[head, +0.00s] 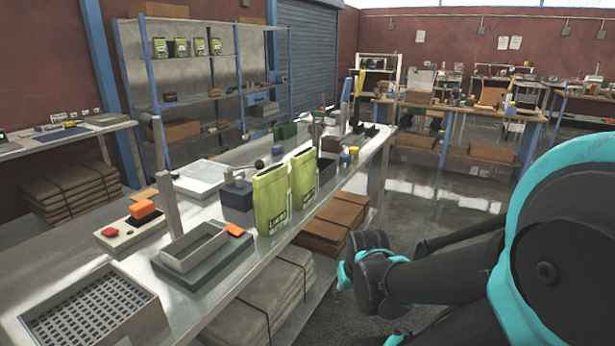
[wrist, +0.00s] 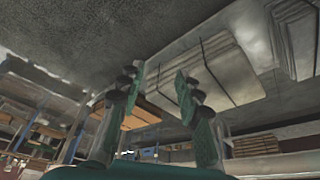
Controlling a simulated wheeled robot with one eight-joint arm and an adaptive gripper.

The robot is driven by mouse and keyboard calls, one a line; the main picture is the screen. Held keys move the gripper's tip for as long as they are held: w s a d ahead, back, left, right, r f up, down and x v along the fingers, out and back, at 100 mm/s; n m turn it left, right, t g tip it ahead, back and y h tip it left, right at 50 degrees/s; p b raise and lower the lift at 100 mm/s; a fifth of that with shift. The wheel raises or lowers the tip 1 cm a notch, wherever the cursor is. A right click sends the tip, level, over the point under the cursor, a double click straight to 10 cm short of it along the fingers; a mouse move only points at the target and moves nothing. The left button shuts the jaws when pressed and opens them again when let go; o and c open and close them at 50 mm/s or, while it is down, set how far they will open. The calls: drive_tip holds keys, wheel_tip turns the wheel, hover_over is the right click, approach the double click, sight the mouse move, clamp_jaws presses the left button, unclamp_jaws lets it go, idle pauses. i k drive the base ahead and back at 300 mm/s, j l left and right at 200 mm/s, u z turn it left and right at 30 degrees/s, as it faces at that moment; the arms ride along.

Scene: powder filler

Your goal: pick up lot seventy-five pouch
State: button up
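Two green pouches stand upright side by side at the front edge of the metal bench: a nearer pouch (head: 270,200) and a farther pouch (head: 304,178). Both have dark printing low on the front, too small to read as a lot number. Several smaller green pouches (head: 181,47) stand on the rack shelf behind. In the wrist view my gripper (wrist: 160,78) is open, with a clear gap between its two fingers and nothing held. No pouch shows in that view. In the head view my arm is at the right, off the bench; the fingertips cannot be made out.
Tied stacks (head: 275,285) lie beneath. The floor right of the bench is open.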

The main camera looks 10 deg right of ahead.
sight(302, 178)
drive_tip(key=i+l+u, duration=0.1)
drive_tip(key=i+l, duration=0.3)
drive_tip(key=l, duration=0.25)
drive_tip(key=i+l+u, duration=0.15)
drive_tip(key=l, duration=0.2)
drive_tip(key=i+l, duration=0.25)
drive_tip(key=i+l+u, duration=0.15)
drive_tip(key=l, duration=0.3)
drive_tip(key=i+l+u, duration=0.1)
drive_tip(key=l, duration=0.3)
drive_tip(key=i, duration=0.1)
